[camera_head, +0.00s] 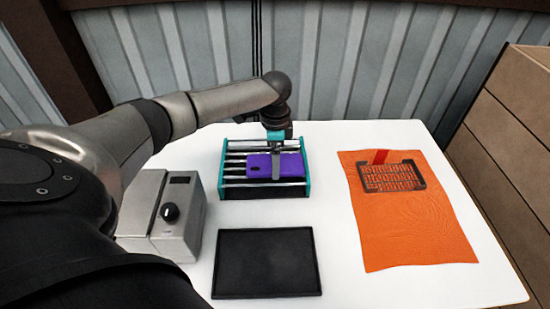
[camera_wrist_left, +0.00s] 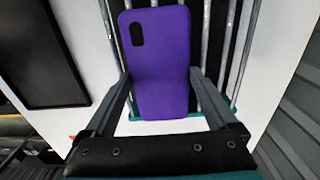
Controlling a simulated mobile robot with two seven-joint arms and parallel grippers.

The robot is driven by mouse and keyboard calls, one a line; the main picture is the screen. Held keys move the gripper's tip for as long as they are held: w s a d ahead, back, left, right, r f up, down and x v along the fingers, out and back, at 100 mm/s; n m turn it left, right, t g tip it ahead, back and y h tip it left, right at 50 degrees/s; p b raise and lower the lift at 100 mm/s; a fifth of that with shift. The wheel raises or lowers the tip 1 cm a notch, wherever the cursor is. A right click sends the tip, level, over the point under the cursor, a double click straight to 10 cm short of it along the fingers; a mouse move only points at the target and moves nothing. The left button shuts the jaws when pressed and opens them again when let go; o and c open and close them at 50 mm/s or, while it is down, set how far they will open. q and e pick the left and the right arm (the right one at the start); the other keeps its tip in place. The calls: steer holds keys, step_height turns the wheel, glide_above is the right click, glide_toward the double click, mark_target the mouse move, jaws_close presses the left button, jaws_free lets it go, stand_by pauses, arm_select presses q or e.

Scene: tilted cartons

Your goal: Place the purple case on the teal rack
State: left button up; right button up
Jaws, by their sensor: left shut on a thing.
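The purple case (camera_head: 292,167) is a flat phone case with a camera cutout, lying across the metal bars of the teal rack (camera_head: 307,176) in the head view. My left gripper (camera_head: 276,178) reaches down from above and is shut on the case. In the left wrist view the case (camera_wrist_left: 163,62) sits between the two fingers of my left gripper (camera_wrist_left: 160,88), with the rack's bars (camera_wrist_left: 230,55) behind it. Whether the case presses fully on the bars is hard to tell. My right gripper is not in view.
A black tray (camera_head: 265,263) lies in front of the rack. A grey box with a knob (camera_head: 163,215) stands at the left. An orange cloth (camera_head: 408,230) with a dark grid-like rack (camera_head: 392,177) lies at the right. White table is clear between rack and cloth.

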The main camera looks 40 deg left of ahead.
arm_select(q)
steer(key=shift+f, duration=0.15)
steer(key=o, duration=1)
step_height(320, 180, up, 12)
steer(key=p, duration=0.1)
steer(key=shift+r+p, duration=0.2)
steer(key=shift+p, duration=0.1)
